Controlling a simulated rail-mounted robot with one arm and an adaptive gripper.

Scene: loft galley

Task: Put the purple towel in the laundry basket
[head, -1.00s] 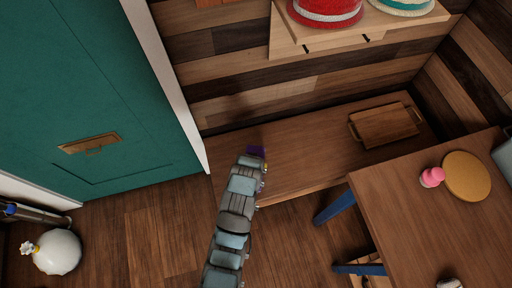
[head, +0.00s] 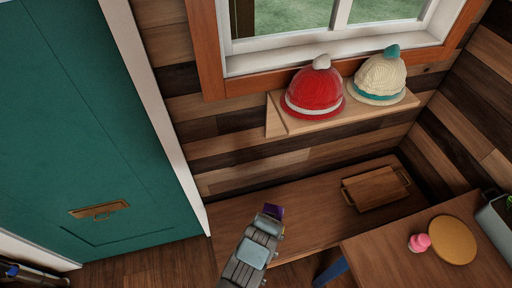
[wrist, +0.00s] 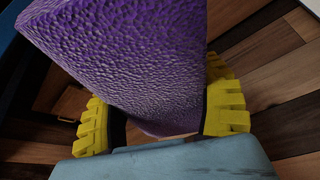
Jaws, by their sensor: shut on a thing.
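The purple towel (wrist: 125,50) fills the upper middle of the wrist view, with a bumpy, textured surface. My gripper (wrist: 160,115) has a yellow finger on each side of it and is shut on it. In the head view only a small purple part of the towel (head: 273,211) shows past the end of my gripper (head: 268,222), over the wooden bench. The rest of the towel is hidden behind my arm there. I see no laundry basket in either view.
The bench (head: 300,215) runs along the plank wall and holds a wooden tray (head: 376,188). A table (head: 400,262) at right bears a round board (head: 452,240) and a pink item (head: 419,242). Two knit hats sit on a shelf (head: 345,117). A teal door (head: 90,130) stands at left.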

